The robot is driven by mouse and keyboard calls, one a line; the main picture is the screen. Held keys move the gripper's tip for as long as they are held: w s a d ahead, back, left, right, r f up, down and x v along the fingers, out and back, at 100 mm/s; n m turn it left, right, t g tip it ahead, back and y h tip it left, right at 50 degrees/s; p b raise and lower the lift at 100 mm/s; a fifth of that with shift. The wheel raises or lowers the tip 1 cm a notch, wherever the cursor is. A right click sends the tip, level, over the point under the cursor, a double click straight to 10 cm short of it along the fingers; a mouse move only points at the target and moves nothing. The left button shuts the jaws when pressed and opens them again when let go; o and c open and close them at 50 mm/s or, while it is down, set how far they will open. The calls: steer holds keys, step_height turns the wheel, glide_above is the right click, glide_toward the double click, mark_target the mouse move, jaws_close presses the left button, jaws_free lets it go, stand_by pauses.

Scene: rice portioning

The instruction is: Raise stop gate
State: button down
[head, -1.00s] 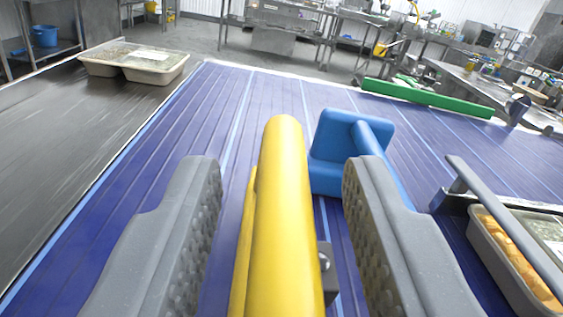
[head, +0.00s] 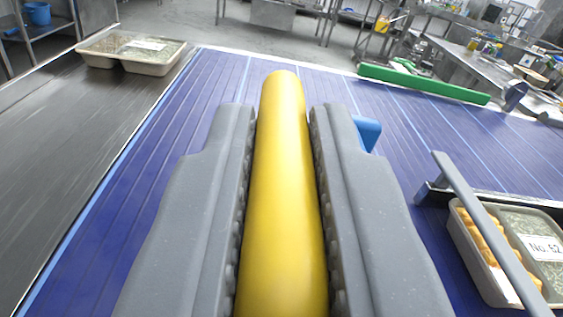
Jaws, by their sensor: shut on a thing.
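A thick yellow bar with a rounded end (head: 283,190) runs up the middle of the head view. My gripper (head: 282,125) has its two grey fingers closed against both sides of this bar. The bar's far end sticks out past the fingertips. Whether the bar is part of the stop gate cannot be told from its visible length. A grey metal bar (head: 480,220) stands at the right beside a food tray, apart from my gripper. A blue piece (head: 368,132) shows only in part behind the right finger.
A blue ribbed belt (head: 160,190) lies below my gripper. A dark belt (head: 70,150) at the left carries a filled tray (head: 133,64). A tray labelled "No. 62" (head: 490,285) sits at the right. A green bar (head: 425,85) lies at the belt's far edge.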

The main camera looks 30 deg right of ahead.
step_height(320, 180, up, 2)
steer(key=shift+w, duration=0.1)
steer(key=c, duration=1.4)
jaws_free()
steer(key=shift+a, duration=0.1)
steer(key=shift+f, duration=0.1)
steer(key=shift+s, duration=0.4)
steer(key=v, duration=1.3)
